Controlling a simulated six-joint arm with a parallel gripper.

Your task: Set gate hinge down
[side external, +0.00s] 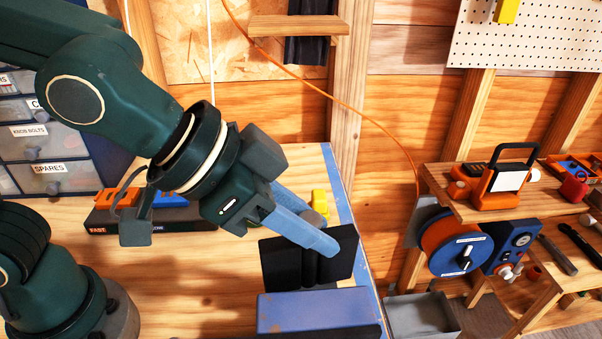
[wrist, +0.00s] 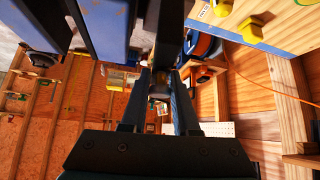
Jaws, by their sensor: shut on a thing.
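The gate hinge (side external: 341,255) is black, with two flat leaves on either side of a central barrel. The hinge is upright at the right end of the wooden bench (side external: 180,275), just behind a blue block (side external: 315,311). I cannot tell whether its lower edge touches anything. In the wrist view my gripper (wrist: 158,85) shows both fingers close about a dark part of the hinge (wrist: 170,38).
A small yellow object (side external: 320,202) stands behind the hinge by the bench's blue edge (side external: 341,190). A dark case (side external: 150,219) with orange and blue items lies at the back left. A grey bin (side external: 421,315) and shelves with an orange reel (side external: 447,243) are at right.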

